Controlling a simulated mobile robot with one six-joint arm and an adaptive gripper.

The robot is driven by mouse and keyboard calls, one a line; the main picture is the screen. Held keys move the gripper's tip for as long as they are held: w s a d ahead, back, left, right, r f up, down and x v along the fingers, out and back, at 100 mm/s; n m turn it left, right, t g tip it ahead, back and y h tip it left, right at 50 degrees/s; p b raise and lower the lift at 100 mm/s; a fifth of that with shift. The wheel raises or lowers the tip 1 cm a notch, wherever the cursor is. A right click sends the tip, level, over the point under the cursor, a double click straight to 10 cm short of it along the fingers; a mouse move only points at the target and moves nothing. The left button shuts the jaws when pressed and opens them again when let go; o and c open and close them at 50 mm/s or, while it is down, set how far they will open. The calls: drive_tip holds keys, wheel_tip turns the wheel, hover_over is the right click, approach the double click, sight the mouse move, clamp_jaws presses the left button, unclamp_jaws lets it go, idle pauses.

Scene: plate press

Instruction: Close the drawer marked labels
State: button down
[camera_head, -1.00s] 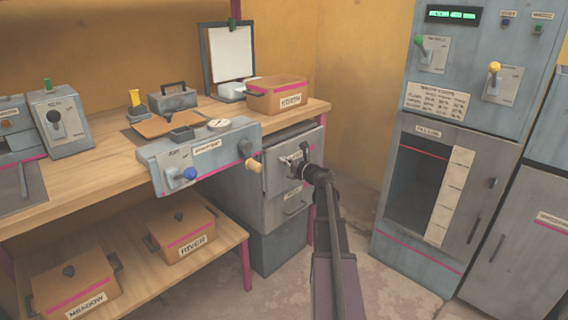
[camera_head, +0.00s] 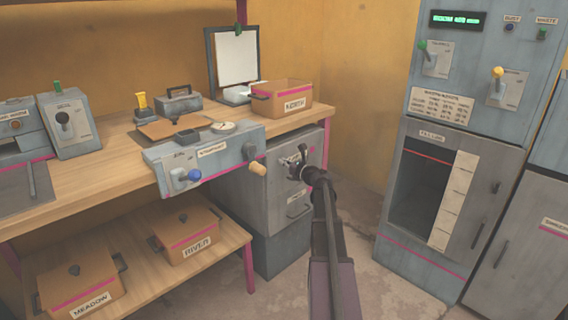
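A grey drawer cabinet (camera_head: 275,250) stands under the right end of the workbench. Its upper drawer (camera_head: 277,165) has a front that looks nearly flush with the cabinet; a small gap cannot be ruled out. The lower drawer (camera_head: 280,214) has a bar handle and a small label plate, too small to read. My gripper (camera_head: 297,163) is at the upper drawer front, over its handle area, and seems to touch it. It hides the upper drawer's marking, so I cannot read "labels". Whether its fingers are open or shut is unclear.
The stamping device (camera_head: 207,155), with a blue knob and a tan handle, overhangs the bench edge left of the cabinet. The NORTH box (camera_head: 283,96) stands on the bench above. A tall grey filling machine (camera_head: 420,240) stands right. Floor between is clear.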

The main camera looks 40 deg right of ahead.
drive_tip(key=s+d, duration=0.2)
drive_tip(key=s, duration=1.2)
drive_tip(key=shift+w, duration=0.1)
drive_tip(key=w+a+f+n+g+y, duration=0.1)
drive_tip(key=a+f+n+g, duration=0.2)
drive_tip(key=a+n, duration=0.5)
drive_tip(key=a+f+n+g+y, duration=0.2)
drive_tip(key=a+f+n+g, duration=0.15)
drive_tip(key=a, duration=0.75)
drive_tip(key=w+a+f+n+g+y, duration=0.1)
drive_tip(key=a+f+n+g, duration=0.3)
drive_tip(key=a, duration=0.6)
drive_tip(key=s+a+f+n+g+h+p, duration=0.1)
drive_tip(key=s+a+f+n+g+h, duration=0.25)
drive_tip(key=s+a+n, duration=0.45)
drive_tip(key=s+a+f+n+g+h+p, duration=0.1)
drive_tip(key=s+a+f+n+g+h, duration=0.25)
drive_tip(key=s+a+n, duration=0.45)
wheel_tip(320, 180, up, 39)
drive_tip(key=w+n+p, duration=0.2)
drive_tip(key=n+p, duration=0.1)
drive_tip(key=p, duration=3.5)
drive_tip(key=shift+a, duration=0.45)
drive_tip(key=shift+w+f, duration=0.1)
